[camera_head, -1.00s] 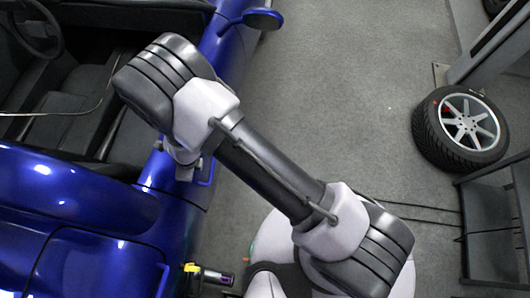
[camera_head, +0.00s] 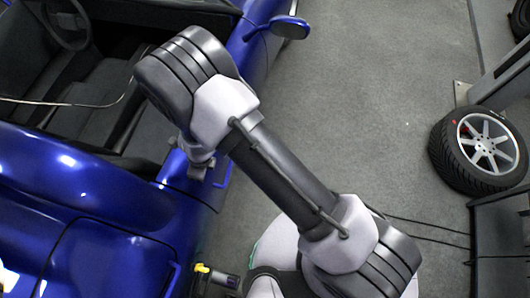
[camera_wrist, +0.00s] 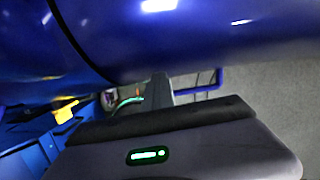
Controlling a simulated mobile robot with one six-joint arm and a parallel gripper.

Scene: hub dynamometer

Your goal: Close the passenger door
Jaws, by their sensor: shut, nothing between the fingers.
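The blue car's passenger door (camera_head: 243,58) runs along the car's right side below the side mirror (camera_head: 290,27). Its rear part is hidden behind my arm, and I cannot tell how far open it stands. A blue loop like a handle (camera_head: 222,172) sticks out from the car's side beside my wrist. It also shows in the wrist view as a blue frame (camera_wrist: 205,82). My gripper (camera_wrist: 157,88) is shut and empty, under the curved blue bodywork, with its tip close to the loop. I cannot tell whether it touches.
The car's dark open cabin (camera_head: 90,85) is at the left. A loose wheel (camera_head: 478,150) lies on the grey floor at the right, beside a dark rack (camera_head: 500,235). A yellow-and-black tool (camera_head: 213,277) is at the bottom. The floor right of the car is mostly clear.

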